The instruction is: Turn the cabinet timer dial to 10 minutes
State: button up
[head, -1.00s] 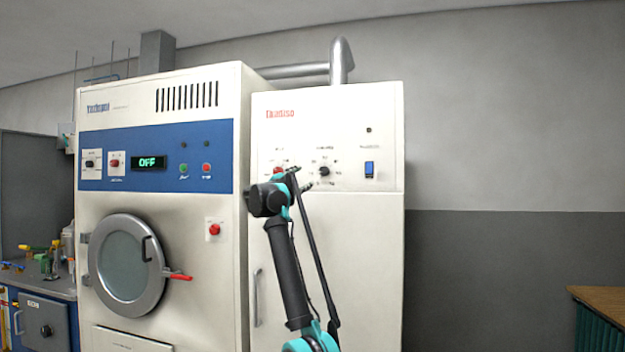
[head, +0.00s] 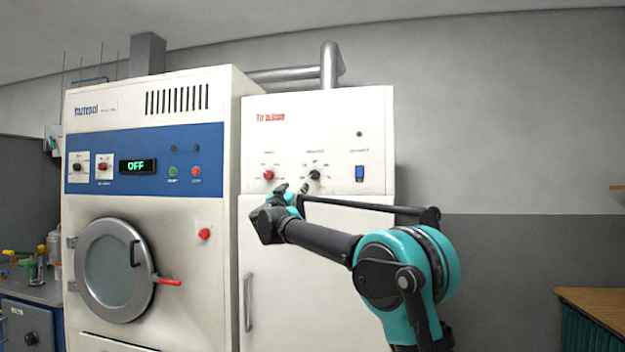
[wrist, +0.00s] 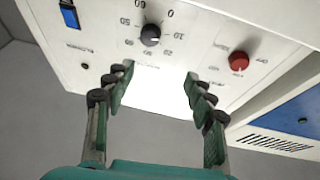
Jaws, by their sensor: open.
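The black timer dial (head: 314,174) is on the upper panel of the white cabinet (head: 318,130), ringed by small marks. In the wrist view the dial (wrist: 151,34) appears upside down, with numbers such as 0, 10, 20, 50 and 60 around it. I cannot tell which number it points at. My gripper (wrist: 158,78) is open and empty. Its fingers reach toward the panel, with the dial just beyond the fingertips and not between them. In the head view my gripper (head: 292,189) is just below and left of the dial, partly hidden by my wrist.
A red knob (head: 268,175) is left of the dial and a blue switch (head: 360,173) is right of it. The cabinet door handle (head: 248,302) is lower left. A large machine with a blue panel (head: 215,150) stands close on the left. A wooden-topped table (head: 600,305) is far right.

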aim_at(313, 176)
jog(key=s+d+f+n, duration=0.1)
jog(key=s+d+f, duration=0.1)
jog(key=s+f, duration=0.15)
jog(key=shift+n+y, duration=0.3)
jog(key=shift+y, duration=0.1)
jog(key=x, duration=1.1)
jog(key=r+x, duration=0.1)
jog(key=x, duration=0.5)
jog(key=shift+w, duration=0.1)
jog(key=shift+c, duration=0.6)
jog(key=c, duration=1)
jog(key=shift+r+m+h, duration=0.1)
jog(key=shift+m+h, duration=0.3)
jog(key=shift+m, duration=0.4)
jog(key=shift+c, duration=0.2)
jog(key=o, duration=1.2)
jog(key=shift+c, duration=0.2)
